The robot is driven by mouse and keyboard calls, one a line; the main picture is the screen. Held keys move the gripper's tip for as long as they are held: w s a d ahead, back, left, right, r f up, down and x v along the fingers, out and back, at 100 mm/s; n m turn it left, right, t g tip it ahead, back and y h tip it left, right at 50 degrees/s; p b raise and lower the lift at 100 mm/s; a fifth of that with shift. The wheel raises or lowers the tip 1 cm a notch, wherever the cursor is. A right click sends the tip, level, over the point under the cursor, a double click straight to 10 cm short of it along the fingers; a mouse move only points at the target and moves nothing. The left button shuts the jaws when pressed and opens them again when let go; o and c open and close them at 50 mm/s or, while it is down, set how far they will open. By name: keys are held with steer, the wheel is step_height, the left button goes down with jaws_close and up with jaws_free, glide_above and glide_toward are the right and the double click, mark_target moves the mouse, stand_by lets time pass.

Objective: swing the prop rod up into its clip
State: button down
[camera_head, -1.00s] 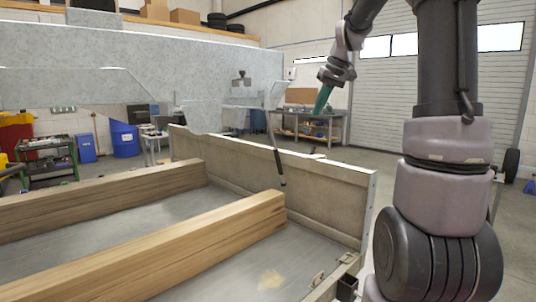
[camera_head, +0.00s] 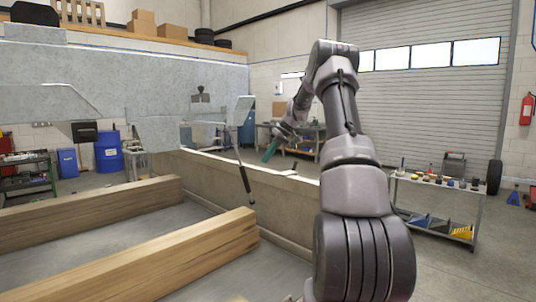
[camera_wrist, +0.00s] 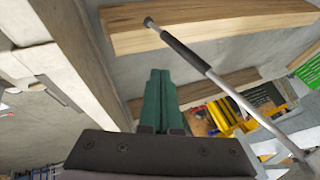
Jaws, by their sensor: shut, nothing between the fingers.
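The prop rod (camera_head: 246,180) hangs steeply slanted above the trailer bed, with a thin grey upper part and a black sleeve toward its lower end. In the wrist view the rod (camera_wrist: 225,88) runs diagonally, its black sleeve near the upper middle. My gripper (camera_head: 267,155) has green fingers and is to the right of the rod in the head view, not touching it. In the wrist view the fingers (camera_wrist: 160,73) are together and empty, with the rod beyond them to the right. A small dark bracket (camera_head: 200,96) is on the grey panel; I cannot tell if it is the clip.
Two timber beams (camera_head: 165,252) lie across the trailer bed. The trailer side wall (camera_head: 285,200) runs between the bed and my arm. A large grey panel (camera_head: 100,85) stands behind. A shelf cart (camera_head: 437,205) is at the right, with open floor beyond it.

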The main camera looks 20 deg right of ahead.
mark_target(241, 165)
steer(key=a+f, duration=0.5)
steer(key=a, duration=0.1)
steer(key=shift+w+f, duration=0.25)
steer(key=shift+w, duration=0.05)
steer(key=shift+a, duration=0.15)
